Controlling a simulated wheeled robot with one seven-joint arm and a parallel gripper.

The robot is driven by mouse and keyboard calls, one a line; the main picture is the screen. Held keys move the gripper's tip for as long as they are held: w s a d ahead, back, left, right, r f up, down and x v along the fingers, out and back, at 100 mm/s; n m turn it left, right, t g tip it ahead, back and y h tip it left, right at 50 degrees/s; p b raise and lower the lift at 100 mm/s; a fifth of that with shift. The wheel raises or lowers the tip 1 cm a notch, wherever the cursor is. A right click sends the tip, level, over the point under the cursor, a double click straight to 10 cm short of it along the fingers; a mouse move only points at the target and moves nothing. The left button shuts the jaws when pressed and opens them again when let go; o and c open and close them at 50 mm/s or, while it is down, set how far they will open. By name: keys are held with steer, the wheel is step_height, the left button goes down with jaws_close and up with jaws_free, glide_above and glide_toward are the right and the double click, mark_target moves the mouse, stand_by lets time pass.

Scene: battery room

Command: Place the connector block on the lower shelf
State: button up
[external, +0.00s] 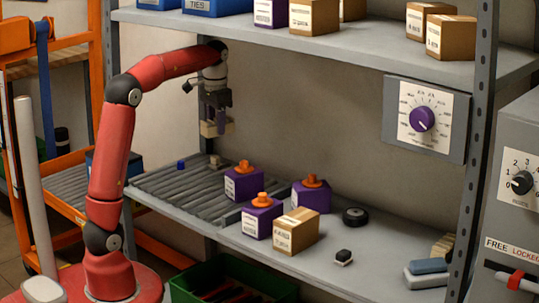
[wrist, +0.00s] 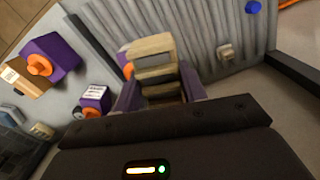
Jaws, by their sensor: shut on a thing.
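My gripper (external: 217,108) is shut on a beige block with dark bands, which I take to be the connector block (external: 213,129). It holds the block in the air above the roller section at the left of the lower shelf (external: 385,243). In the wrist view the block (wrist: 153,52) sits between the purple fingers (wrist: 160,92), with rollers behind it. The fingers hide the block's lower part there.
Purple boxes with orange caps (external: 243,182) and a cardboard box (external: 296,232) stand mid-shelf. A black wheel (external: 355,216) and a small black-and-white piece (external: 343,257) lie to their right. A blue cube (external: 181,165) and beige piece (external: 215,161) rest on the rollers (external: 175,196). The upper shelf (external: 350,45) overhangs.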

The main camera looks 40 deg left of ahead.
mark_target(183, 185)
steer(key=s+a+r+n, duration=0.1)
steer(key=s+a, duration=0.3)
steer(key=a, duration=0.8)
steer(key=shift+r+n, duration=0.4)
steer(key=shift+n, duration=0.3)
step_height(183, 185, down, 20)
steer(key=shift+r+b, duration=0.15)
steer(key=shift+b, duration=0.5)
steer(key=shift+f, duration=0.3)
steer(key=o, duration=1)
